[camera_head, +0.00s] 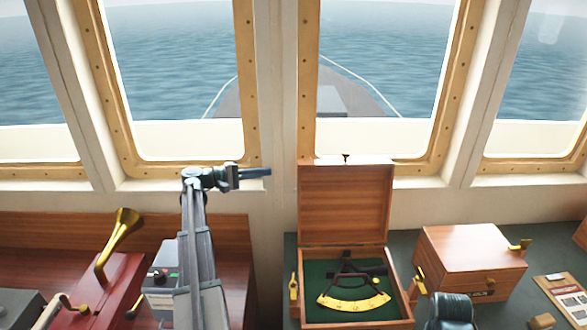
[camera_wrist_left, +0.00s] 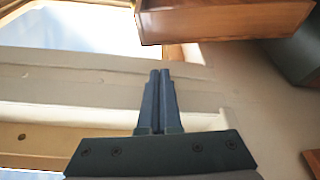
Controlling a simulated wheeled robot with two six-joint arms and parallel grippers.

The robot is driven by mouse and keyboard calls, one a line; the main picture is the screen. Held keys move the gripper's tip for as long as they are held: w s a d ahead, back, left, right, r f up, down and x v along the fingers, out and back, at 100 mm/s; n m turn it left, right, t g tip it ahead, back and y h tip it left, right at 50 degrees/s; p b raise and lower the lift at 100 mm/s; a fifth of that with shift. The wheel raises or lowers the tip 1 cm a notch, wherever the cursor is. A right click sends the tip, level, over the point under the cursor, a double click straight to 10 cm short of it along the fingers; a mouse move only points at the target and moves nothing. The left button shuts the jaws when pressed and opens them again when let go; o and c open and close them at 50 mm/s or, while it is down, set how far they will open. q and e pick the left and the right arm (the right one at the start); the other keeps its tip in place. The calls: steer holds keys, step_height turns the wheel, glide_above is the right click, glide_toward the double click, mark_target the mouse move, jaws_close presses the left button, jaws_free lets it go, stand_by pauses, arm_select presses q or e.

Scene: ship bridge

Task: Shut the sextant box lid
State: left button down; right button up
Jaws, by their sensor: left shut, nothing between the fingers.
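The sextant box (camera_head: 358,322) stands on the dark green counter with its wooden lid (camera_head: 345,205) open and upright at the back. A sextant with a brass arc (camera_head: 352,303) lies inside on green lining. My left gripper (camera_head: 268,172) is shut and empty, to the left of the lid near its top, apart from it. In the left wrist view the shut fingers (camera_wrist_left: 158,100) point toward a wooden piece (camera_wrist_left: 225,20) at the top, which looks like the lid. My right gripper is not clearly in view; a dark rounded part shows at the bottom right of the head view.
A closed wooden box (camera_head: 470,262) with a brass crank stands right of the sextant box. A clipboard (camera_head: 566,295) lies at far right. On the left are a red box with a brass horn (camera_head: 120,238) and a grey device (camera_head: 160,290). Windows rise behind.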

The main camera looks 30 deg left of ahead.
mark_target(292, 169)
arm_select(q)
steer(key=x, duration=1)
steer(key=shift+s+f+b, duration=0.1)
steer(key=shift+f+b, duration=0.05)
steer(key=shift+b, duration=0.25)
steer(key=shift+d, duration=0.1)
